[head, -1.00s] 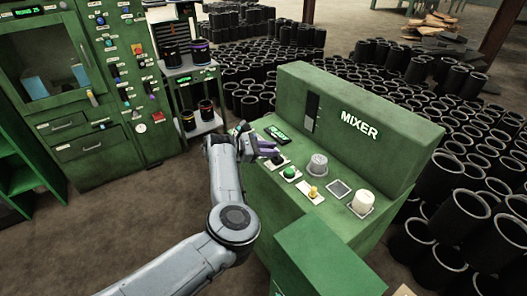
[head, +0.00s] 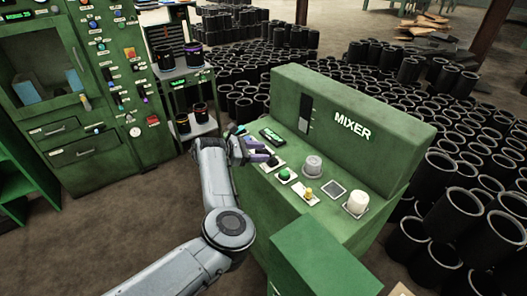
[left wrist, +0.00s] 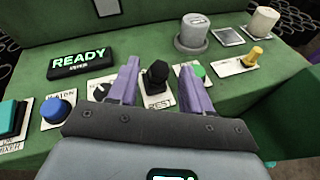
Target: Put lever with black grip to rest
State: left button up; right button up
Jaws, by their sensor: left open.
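The lever with the black grip (left wrist: 156,76) stands on a small white plate (left wrist: 158,100) on the mixer panel, with part of the word REST readable at its base. My left gripper (left wrist: 160,82) is open, with one purple finger on each side of the lever. I see a gap between the grip and each finger in the left wrist view. In the head view my left gripper (head: 262,156) is at the left end of the panel and the lever is hard to make out there. My right gripper is in neither view.
The green mixer (head: 352,160) also carries a READY display (left wrist: 80,62), a blue button (left wrist: 56,110), a green button (head: 284,174), a yellow knob (head: 309,192) and a white knob (head: 357,202). A black knob (left wrist: 102,90) is left of the lever. Black sleeves (head: 470,190) crowd behind.

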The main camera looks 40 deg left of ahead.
pick_arm(q)
jog(key=p+v, duration=0.1)
jog(key=v, duration=0.8)
